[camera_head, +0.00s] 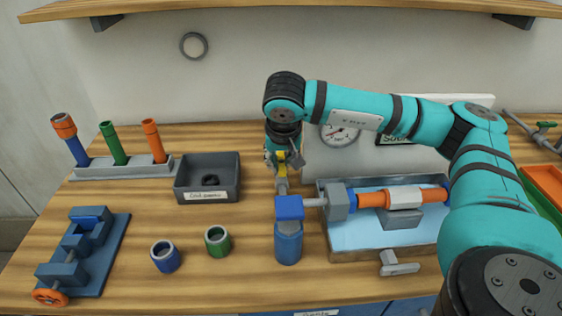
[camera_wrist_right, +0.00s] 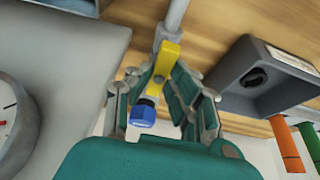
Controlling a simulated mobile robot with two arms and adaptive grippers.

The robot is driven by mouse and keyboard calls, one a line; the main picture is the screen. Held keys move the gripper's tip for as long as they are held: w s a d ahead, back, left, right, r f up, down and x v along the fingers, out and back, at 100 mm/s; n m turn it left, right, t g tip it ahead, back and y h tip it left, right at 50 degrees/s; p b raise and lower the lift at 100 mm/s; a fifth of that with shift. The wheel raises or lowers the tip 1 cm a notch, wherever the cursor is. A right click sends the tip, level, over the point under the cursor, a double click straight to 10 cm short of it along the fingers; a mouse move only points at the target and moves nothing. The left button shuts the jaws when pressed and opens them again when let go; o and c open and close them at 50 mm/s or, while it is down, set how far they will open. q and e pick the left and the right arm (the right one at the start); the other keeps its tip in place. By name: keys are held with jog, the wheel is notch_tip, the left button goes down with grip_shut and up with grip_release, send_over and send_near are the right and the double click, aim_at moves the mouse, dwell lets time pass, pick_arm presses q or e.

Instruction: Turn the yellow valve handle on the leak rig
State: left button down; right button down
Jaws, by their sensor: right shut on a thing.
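The yellow valve handle (camera_head: 281,168) sits at the back of the leak rig, left of the gauge panel and above a grey pipe. My right gripper (camera_head: 280,155) reaches down to it from above and partly covers it. In the right wrist view the yellow handle (camera_wrist_right: 168,58) runs between the two fingers of my right gripper (camera_wrist_right: 160,88), which is shut on it. A blue nut or cap (camera_wrist_right: 143,115) shows at the near end of the handle. The leak rig's tray (camera_head: 345,254) holds an orange pipe (camera_head: 371,200) with a white sleeve. My left gripper is not in view.
A blue canister (camera_head: 288,248) stands in front of the handle. A dark grey bin (camera_head: 207,192) is to its left. A gauge (camera_head: 341,134) is close on the right. Blue (camera_head: 165,257) and green (camera_head: 217,242) cups stand on the bench, left of a mostly clear front.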

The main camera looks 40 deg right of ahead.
dwell(0.5)
jog(key=c, duration=1.2)
grip_release()
jog(key=shift+c, duration=0.2)
jog(key=shift+r, duration=0.1)
jog(key=v, duration=1.2)
